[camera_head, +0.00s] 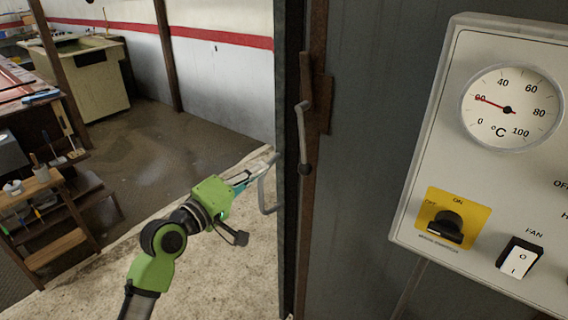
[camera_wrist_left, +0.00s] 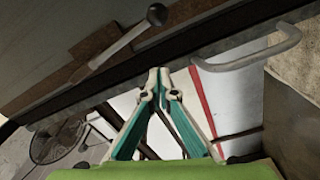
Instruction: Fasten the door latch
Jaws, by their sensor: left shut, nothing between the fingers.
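The door latch is a grey metal lever (camera_head: 302,135) with a dark knob at its lower end, hanging down beside a rusty brown plate and strip. It also shows in the left wrist view (camera_wrist_left: 118,45), with its knob at the top. The dark door edge (camera_head: 289,80) stands upright just left of it. A grey U-shaped handle (camera_head: 264,196) sticks out left of this edge and shows in the wrist view (camera_wrist_left: 258,58). My left gripper (camera_head: 268,167) is shut and empty, by the handle's upper end, left of and below the lever. Contact with the handle cannot be told. My right gripper is out of view.
A control panel (camera_head: 412,200) with a temperature dial, a yellow-backed knob and a fan switch is mounted at the right. A wooden step shelf (camera_head: 55,247) and a workbench stand at the left. The floor (camera_head: 150,115) between them and the door is clear.

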